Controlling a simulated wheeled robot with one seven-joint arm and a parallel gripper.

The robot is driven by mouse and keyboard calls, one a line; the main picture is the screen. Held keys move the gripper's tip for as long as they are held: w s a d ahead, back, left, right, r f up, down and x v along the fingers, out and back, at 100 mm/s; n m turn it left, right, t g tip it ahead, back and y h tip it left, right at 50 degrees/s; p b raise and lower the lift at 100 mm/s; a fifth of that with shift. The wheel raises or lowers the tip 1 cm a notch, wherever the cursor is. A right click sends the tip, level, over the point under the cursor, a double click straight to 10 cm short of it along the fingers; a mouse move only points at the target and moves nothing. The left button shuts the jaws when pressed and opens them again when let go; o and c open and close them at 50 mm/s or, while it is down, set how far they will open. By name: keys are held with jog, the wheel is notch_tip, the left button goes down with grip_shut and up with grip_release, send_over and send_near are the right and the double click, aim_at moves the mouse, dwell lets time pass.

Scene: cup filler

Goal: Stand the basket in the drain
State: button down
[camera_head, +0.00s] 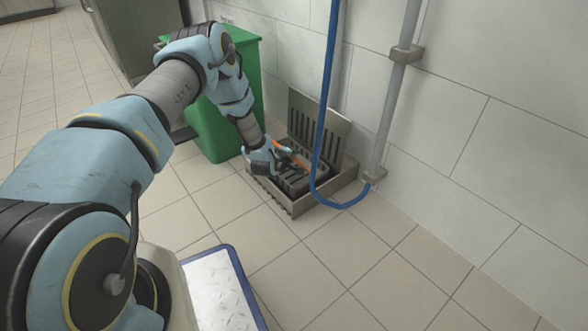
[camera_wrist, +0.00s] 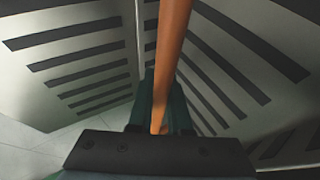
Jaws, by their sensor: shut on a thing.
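In the head view my gripper (camera_head: 285,163) is low at the drain and shut on an orange handle, which I take to be the basket's. The handle runs up between the jaws (camera_wrist: 160,118) in the wrist view. The drain (camera_head: 283,200) is a square steel frame in the floor against the wall, with its slotted cover (camera_head: 330,130) raised behind it. The grey basket (camera_head: 318,172) shows partly inside the frame below the gripper. The gripper hides part of it, and I cannot tell whether it rests on the bottom. Slotted grey walls surround the handle in the wrist view.
A blue hose (camera_head: 318,150) hangs in front of the drain's right side and loops at its edge. A grey pipe (camera_head: 388,115) stands to the right. A green bin (camera_head: 215,125) stands left of the drain.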

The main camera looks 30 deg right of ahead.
aim_at(294, 165)
jog(key=shift+f+b, duration=1.05)
jog(key=shift+f, duration=1.3)
jog(key=shift+f, duration=0.2)
jog(key=c, duration=0.8)
grip_release()
jog(key=shift+c, duration=0.2)
jog(key=shift+r, duration=0.25)
jog(key=p+v, duration=0.5)
jog(key=v, duration=0.7)
jog(key=shift+p, duration=0.3)
